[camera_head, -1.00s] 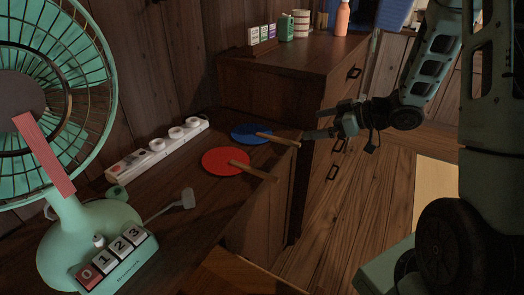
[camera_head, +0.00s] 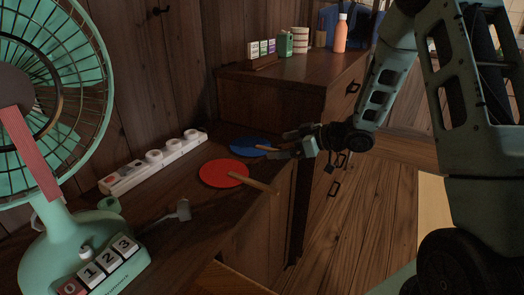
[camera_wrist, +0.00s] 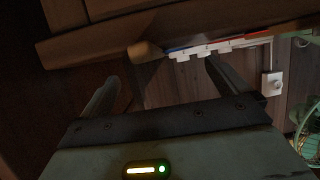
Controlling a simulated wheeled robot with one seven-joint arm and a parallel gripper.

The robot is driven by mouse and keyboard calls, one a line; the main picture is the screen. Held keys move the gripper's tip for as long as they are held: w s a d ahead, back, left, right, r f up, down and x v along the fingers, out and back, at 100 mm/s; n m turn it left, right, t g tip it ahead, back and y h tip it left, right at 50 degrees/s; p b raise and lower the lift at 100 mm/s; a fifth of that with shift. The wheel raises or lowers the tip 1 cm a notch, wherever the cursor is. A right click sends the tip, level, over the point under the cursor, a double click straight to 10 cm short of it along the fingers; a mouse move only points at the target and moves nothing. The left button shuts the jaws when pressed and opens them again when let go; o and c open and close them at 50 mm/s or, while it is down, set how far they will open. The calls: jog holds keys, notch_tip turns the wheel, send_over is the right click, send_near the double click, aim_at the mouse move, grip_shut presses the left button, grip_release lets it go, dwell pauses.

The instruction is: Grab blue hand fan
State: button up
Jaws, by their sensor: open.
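The blue hand fan (camera_head: 248,146) lies flat on the lower dark wooden cabinet top, its wooden handle pointing right towards my gripper (camera_head: 279,145). My gripper is open and empty, its fingertips around or just above the handle's end, partly hiding it. In the wrist view, the round end of a wooden handle (camera_wrist: 145,51) shows ahead, between the two open fingers (camera_wrist: 161,70). I cannot tell whether a finger touches it.
A red hand fan (camera_head: 223,173) lies close in front of the blue one. A white power strip (camera_head: 155,163) runs along the wall behind. A green electric fan (camera_head: 70,235) stands at left. A taller cabinet (camera_head: 285,82) with an orange bottle (camera_head: 340,35) rises behind my gripper.

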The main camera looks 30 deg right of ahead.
aim_at(262, 146)
jog(key=b+x, duration=0.1)
jog(key=x, duration=0.4)
jog(key=shift+r, duration=0.1)
grip_shut()
